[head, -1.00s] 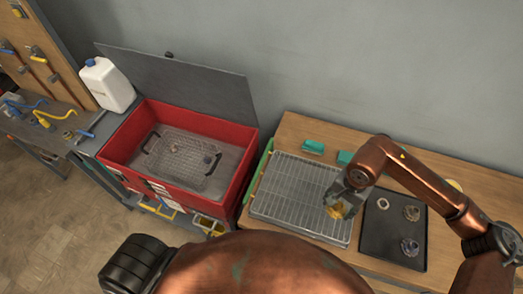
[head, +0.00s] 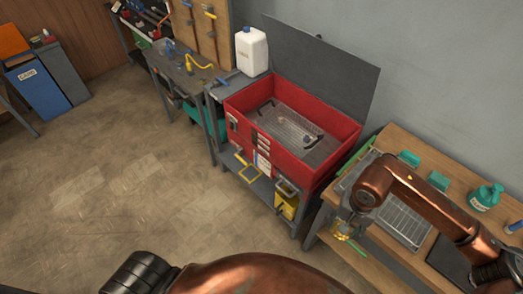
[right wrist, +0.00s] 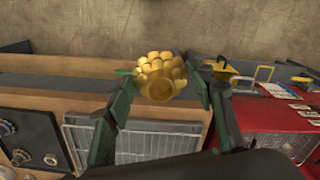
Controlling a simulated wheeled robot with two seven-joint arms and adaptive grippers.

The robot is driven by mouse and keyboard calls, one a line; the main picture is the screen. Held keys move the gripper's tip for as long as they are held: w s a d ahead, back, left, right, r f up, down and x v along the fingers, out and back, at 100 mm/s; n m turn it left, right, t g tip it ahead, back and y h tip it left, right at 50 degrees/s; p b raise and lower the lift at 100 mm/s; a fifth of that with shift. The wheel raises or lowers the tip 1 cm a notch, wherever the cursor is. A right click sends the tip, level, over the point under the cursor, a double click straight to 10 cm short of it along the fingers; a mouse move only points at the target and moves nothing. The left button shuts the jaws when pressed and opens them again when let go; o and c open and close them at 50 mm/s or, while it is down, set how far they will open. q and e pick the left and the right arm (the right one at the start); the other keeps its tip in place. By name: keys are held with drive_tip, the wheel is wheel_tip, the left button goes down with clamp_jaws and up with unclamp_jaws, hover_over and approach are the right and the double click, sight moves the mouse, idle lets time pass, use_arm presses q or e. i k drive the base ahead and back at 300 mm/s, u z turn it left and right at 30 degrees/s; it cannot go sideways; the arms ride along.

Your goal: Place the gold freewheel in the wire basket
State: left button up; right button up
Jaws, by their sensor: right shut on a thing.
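The gold freewheel (right wrist: 160,75) is between the fingers of my right gripper (right wrist: 160,88) in the right wrist view. In the head view the right gripper (head: 347,228) is shut on it, by the bench's left front edge. The freewheel is only a small yellowish patch there, largely hidden by the gripper. The wire basket (head: 288,124) sits inside the open red washer tub (head: 248,139), left of and beyond the gripper. Its dark handles show at its ends. My left gripper is not in view.
A wire draining rack (head: 405,222) and a black tray (head: 447,262) lie on the wooden bench. The washer's grey lid (head: 325,65) stands up behind the tub. A white jug (head: 251,50) stands to its left. A yellow bucket (head: 287,202) is below. The floor at left is clear.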

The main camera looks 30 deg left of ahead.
sight(288, 142)
drive_tip(key=z, duration=0.8)
drive_tip(key=k, duration=0.15)
drive_tip(key=u, duration=2.45)
drive_tip(key=i, duration=1.9)
drive_tip(key=z, duration=0.75)
drive_tip(key=i, duration=0.45)
drive_tip(key=z, duration=0.5)
